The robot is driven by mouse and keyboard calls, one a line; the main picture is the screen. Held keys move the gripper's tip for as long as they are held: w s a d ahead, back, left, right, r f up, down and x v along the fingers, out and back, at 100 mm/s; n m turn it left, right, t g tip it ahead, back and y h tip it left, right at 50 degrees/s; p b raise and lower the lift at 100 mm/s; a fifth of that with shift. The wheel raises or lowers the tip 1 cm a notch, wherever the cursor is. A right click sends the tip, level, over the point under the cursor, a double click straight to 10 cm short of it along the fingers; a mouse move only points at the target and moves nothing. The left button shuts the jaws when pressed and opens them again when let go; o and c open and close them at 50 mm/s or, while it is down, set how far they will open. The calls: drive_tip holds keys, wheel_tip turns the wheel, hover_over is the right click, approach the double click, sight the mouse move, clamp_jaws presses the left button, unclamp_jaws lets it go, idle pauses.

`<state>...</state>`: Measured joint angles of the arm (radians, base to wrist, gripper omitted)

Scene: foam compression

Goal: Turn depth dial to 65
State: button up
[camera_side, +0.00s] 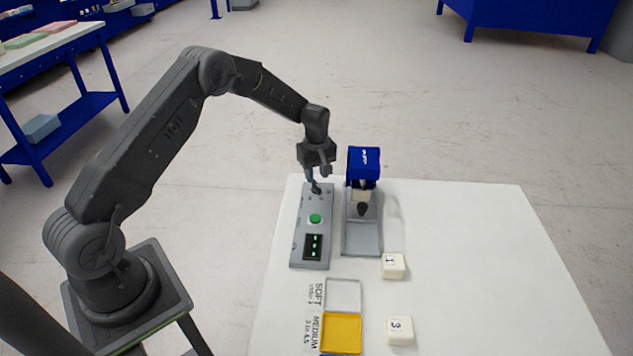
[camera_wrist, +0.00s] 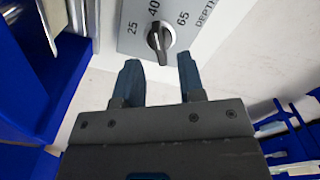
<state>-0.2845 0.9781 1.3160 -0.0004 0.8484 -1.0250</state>
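The depth dial (camera_wrist: 159,37) is a dark knob with a light pointer line on a grey panel, marked 25, 40 and 65 beside the word DEPTH. Its pointer looks turned towards 40 in the wrist view. My gripper (camera_wrist: 158,58) is open, with its two blue-grey fingers apart and the knob just beyond the gap between the tips. I cannot tell whether a finger touches the knob. In the side view my gripper (camera_side: 315,188) points down at the far end of the grey control panel (camera_side: 302,232) and hides the dial there.
The panel carries a green button (camera_side: 315,219) and a display with green lights (camera_side: 313,246). A blue-topped press (camera_side: 364,163) stands close on the right, with foam in it. Foam blocks marked 1 (camera_side: 393,266) and 3 (camera_side: 399,331) and a yellow tray (camera_side: 341,333) lie nearer. The table's right side is clear.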

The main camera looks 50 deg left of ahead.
sight(317, 184)
drive_tip(key=shift+f, duration=1.7)
clamp_jaws()
